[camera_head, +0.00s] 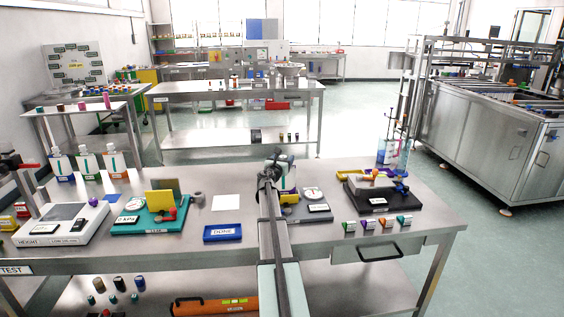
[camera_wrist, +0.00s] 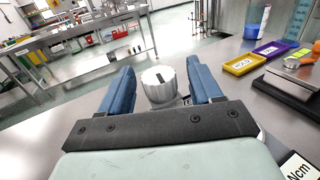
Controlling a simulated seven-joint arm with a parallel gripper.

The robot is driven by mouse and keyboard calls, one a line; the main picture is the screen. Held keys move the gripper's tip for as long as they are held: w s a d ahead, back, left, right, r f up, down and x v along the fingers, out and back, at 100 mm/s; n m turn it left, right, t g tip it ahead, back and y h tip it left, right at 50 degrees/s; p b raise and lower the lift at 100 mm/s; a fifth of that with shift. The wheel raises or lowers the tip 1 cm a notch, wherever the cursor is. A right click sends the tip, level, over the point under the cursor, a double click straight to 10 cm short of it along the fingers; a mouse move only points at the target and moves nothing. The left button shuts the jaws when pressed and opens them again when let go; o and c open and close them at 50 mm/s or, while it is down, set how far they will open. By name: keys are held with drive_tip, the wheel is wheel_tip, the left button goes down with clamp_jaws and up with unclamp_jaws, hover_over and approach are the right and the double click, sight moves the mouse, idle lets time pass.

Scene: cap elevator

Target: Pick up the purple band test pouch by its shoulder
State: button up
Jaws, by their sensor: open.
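My gripper (camera_head: 276,160) is over the middle of the bench, well to the right of these pouches. In the wrist view its two blue fingers are apart, and the gripper (camera_wrist: 160,72) is empty. A pale round knob with a dark slot (camera_wrist: 158,85) shows beyond and between the fingers. No pouch shows in the wrist view.
Several small coloured-cap pieces (camera_head: 386,222) stand at the right front. A yellow tray (camera_wrist: 241,65) shows in the wrist view.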

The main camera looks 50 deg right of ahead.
clamp_jaws()
idle(0.5)
drive_tip(key=shift+r, duration=0.25)
drive_tip(key=shift+s+a, duration=0.1)
idle(0.4)
drive_tip(key=shift+s+a+r, duration=0.2)
drive_tip(key=shift+s+a, duration=0.3)
drive_tip(key=shift+a, duration=0.05)
drive_tip(key=shift+s+a+r, duration=0.15)
drive_tip(key=shift+s+a, duration=0.3)
drive_tip(key=shift+a, duration=0.05)
drive_tip(key=shift+s+a, duration=0.15)
drive_tip(key=shift+a, duration=0.05)
drive_tip(key=s+a+r, duration=0.1)
drive_tip(key=s+a, duration=0.3)
drive_tip(key=shift+s+a, duration=0.25)
drive_tip(key=shift+a, duration=0.15)
idle(1.6)
drive_tip(key=shift+r, duration=0.1)
